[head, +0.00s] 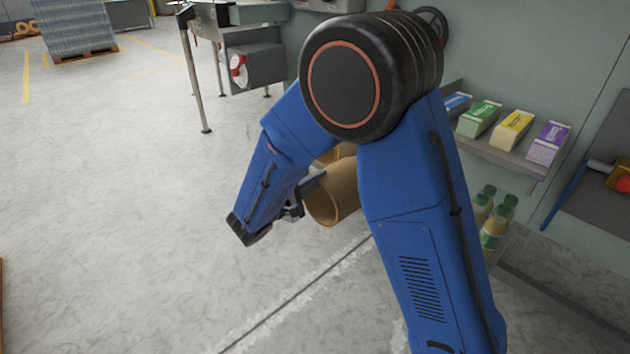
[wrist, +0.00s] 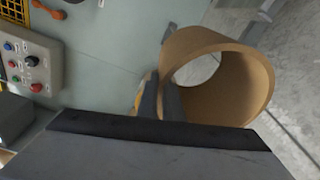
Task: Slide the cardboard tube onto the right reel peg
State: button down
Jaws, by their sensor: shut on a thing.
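The cardboard tube (head: 340,190) is a brown hollow cylinder, partly hidden behind my blue arm in the head view. In the wrist view the tube (wrist: 257,88) stands out to the right, and I see into its open bore. My gripper (head: 312,186) is shut on the tube's wall; in the wrist view the dark fingers (wrist: 163,98) are at the tube's left edge. The tube is held in the air, tilted in the wrist view. Another tan piece (head: 335,154) shows just behind it; I cannot tell what it is. I cannot make out the right reel peg in either view.
A grey-green machine panel (wrist: 125,55) and a control box with buttons (wrist: 30,62) are at the left in the wrist view. A shelf with coloured cartons (head: 512,130) and several bottles (head: 494,225) stand at the right. Open floor (head: 130,200) lies to the left.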

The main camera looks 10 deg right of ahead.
aim_at(340, 170)
jog(key=s+d+r+x, duration=0.1)
jog(key=s+x, duration=0.1)
jog(key=x, duration=2.1)
jog(key=shift+w+d, duration=0.35)
jog(key=shift+d, duration=0.35)
dwell(1.4)
jog(key=shift+w+d, duration=0.1)
jog(key=shift+d, duration=0.1)
dwell(0.5)
jog(key=shift+f, duration=0.3)
dwell(0.4)
jog(key=c, duration=1.8)
grip_release()
jog(key=shift+c, duration=0.2)
jog(key=v, duration=1.7)
jog(key=shift+a+f, duration=0.1)
jog(key=shift+a, duration=0.05)
